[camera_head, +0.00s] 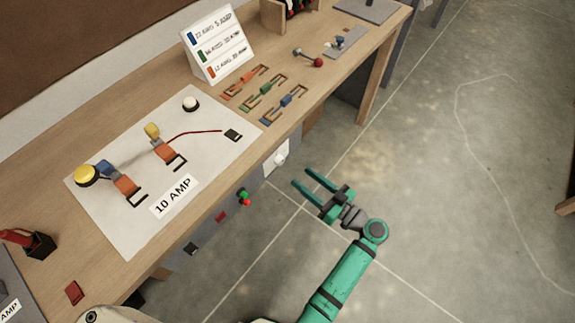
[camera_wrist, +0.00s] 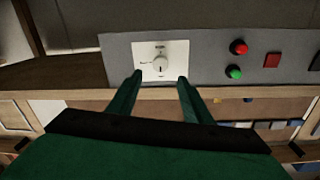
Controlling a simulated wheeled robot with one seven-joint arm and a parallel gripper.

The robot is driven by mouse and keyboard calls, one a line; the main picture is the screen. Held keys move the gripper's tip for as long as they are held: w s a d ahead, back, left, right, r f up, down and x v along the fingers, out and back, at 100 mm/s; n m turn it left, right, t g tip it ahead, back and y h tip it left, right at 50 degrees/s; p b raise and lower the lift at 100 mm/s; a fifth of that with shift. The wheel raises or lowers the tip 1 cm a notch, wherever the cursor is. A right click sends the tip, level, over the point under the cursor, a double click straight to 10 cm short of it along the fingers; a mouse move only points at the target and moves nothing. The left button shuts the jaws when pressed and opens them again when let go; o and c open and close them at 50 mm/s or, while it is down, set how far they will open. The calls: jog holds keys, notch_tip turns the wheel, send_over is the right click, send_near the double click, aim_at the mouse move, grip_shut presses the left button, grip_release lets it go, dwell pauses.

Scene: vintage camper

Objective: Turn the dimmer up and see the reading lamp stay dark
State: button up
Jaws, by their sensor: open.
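The dimmer is a white square plate with a round white knob (camera_head: 280,159) on the grey panel along the table's front edge. In the wrist view the dimmer knob (camera_wrist: 160,63) shows just beyond and between my fingertips. My green gripper (camera_head: 302,177) is open and empty, in front of the dimmer, with a gap between them. Neither looks clearly lit. I cannot tell which is the reading lamp.
Red and green buttons (camera_head: 244,197) and a red square switch (camera_head: 221,217) are on the same panel, beside the dimmer. Coloured fuse-like wire pieces (camera_head: 264,88) and a wire chart (camera_head: 218,45) are on the tabletop. The floor to the right of the table is clear.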

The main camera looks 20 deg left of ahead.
aim_at(282, 162)
jog(key=x, duration=0.7)
jog(key=shift+w+a, duration=0.2)
jog(key=shift+a, duration=0.5)
jog(key=shift+c, duration=0.3)
jog(key=shift+d, duration=0.1)
jog(key=c, duration=1)
